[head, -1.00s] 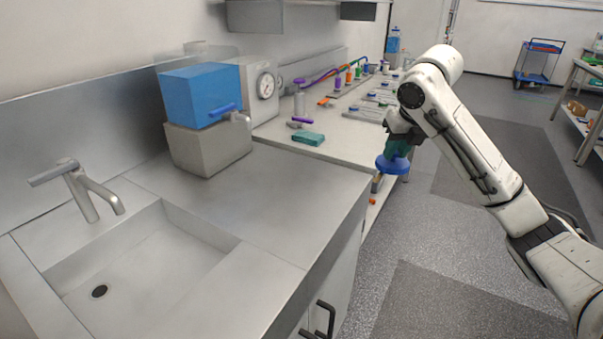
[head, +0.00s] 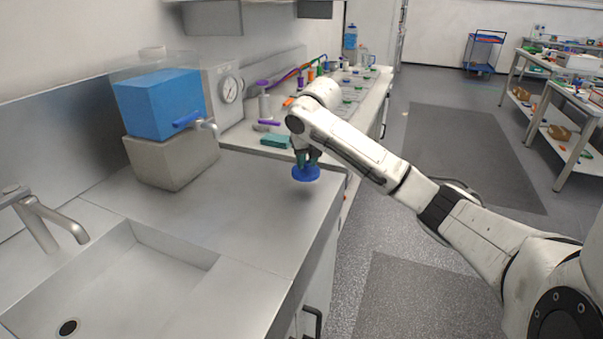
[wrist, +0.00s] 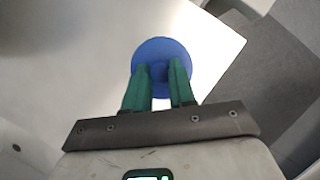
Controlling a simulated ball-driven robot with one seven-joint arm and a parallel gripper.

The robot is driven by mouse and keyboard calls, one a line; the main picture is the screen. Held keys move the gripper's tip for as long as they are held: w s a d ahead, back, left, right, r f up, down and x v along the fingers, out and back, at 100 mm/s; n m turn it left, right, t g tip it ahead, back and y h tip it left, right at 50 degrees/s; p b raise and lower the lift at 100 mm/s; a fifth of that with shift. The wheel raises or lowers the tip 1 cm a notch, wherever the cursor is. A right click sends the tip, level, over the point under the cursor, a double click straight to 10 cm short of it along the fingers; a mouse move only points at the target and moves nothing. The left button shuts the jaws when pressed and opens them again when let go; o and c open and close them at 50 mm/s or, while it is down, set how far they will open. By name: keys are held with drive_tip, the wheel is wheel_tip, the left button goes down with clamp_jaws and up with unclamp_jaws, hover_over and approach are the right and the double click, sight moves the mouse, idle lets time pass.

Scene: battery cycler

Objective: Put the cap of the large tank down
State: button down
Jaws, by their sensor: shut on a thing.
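The cap is a round blue disc (head: 306,173) held in my gripper (head: 307,157), whose green fingers are shut on it. In the head view the cap is over the right edge area of the steel counter (head: 235,215); I cannot tell exactly how high it is above it. In the wrist view the cap (wrist: 163,62) sits beyond the two fingertips (wrist: 161,72), with the bright counter surface behind it. The large tank (head: 160,102), with blue contents and clear upper walls, stands on a grey block at the back left.
A sink (head: 130,280) with a faucet (head: 50,220) is at the front left. A dial gauge box (head: 225,92) stands behind the tank. A teal block (head: 275,141) and a purple-topped bottle (head: 264,102) are farther back. The counter between sink and cap is clear.

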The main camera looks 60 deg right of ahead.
sight(302, 173)
drive_tip(key=shift+w+f, duration=0.6)
drive_tip(key=shift+f, duration=0.15)
drive_tip(key=shift+w+d+f, duration=0.1)
drive_tip(key=shift+w+f, duration=0.1)
drive_tip(key=shift+f, duration=1.55)
drive_tip(key=c, duration=0.9)
unclamp_jaws()
drive_tip(key=shift+f, duration=0.1)
drive_tip(key=shift+c, duration=0.2)
drive_tip(key=v, duration=1.2)
